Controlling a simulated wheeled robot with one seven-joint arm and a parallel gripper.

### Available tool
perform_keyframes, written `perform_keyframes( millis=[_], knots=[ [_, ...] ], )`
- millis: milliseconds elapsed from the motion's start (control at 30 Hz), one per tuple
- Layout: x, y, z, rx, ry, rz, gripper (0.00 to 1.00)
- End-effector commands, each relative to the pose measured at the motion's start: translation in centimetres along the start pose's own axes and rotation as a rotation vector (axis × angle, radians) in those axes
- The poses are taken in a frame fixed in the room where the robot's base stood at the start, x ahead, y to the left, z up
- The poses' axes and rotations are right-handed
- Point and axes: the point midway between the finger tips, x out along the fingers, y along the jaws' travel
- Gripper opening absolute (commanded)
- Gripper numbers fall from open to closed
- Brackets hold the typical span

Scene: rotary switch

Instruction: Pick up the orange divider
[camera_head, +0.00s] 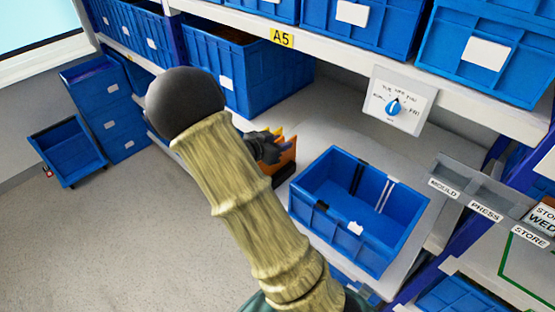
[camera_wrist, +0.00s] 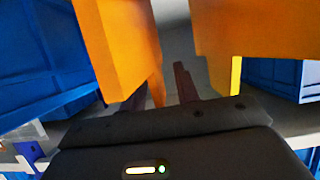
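Orange panels (camera_head: 287,158) stand on the grey shelf in the head view, with a yellow edge at their top, left of an open blue bin. My gripper (camera_head: 273,145) is dark and right at them, partly hidden by my arm. In the wrist view one orange panel (camera_wrist: 118,45) is at upper left and another orange panel (camera_wrist: 255,30) at upper right. My gripper's fingers (camera_wrist: 165,88) show between them, with a narrow gap. The left finger is partly hidden behind the left panel's lower edge. I cannot tell which panel is the divider.
The open blue bin (camera_head: 302,196) stands close on the right. A larger blue bin (camera_head: 268,88) is behind, under the shelf edge with the A5 label (camera_head: 282,38). Floor at left is mostly clear.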

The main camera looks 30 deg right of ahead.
Motion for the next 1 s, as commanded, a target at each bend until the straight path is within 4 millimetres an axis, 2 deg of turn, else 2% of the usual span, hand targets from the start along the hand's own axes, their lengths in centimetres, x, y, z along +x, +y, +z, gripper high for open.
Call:
perform_keyframes(
  millis=[100,567,600,733,767,1000],
  knots=[
    [0.58,0.0,-0.02,0.0,0.0,0.0,0.31],
    [0.56,0.0,0.02,0.0,0.0,0.0,0.31],
    [0.56,0.0,0.02,0.0,0.0,0.0,0.29],
    [0.55,0.0,0.02,0.0,0.0,0.0,0.03],
    [0.55,0.0,0.02,0.0,0.0,0.0,0.0],
    [0.55,0.0,-0.01,0.001,0.0,0.0,0.0]
  ],
)
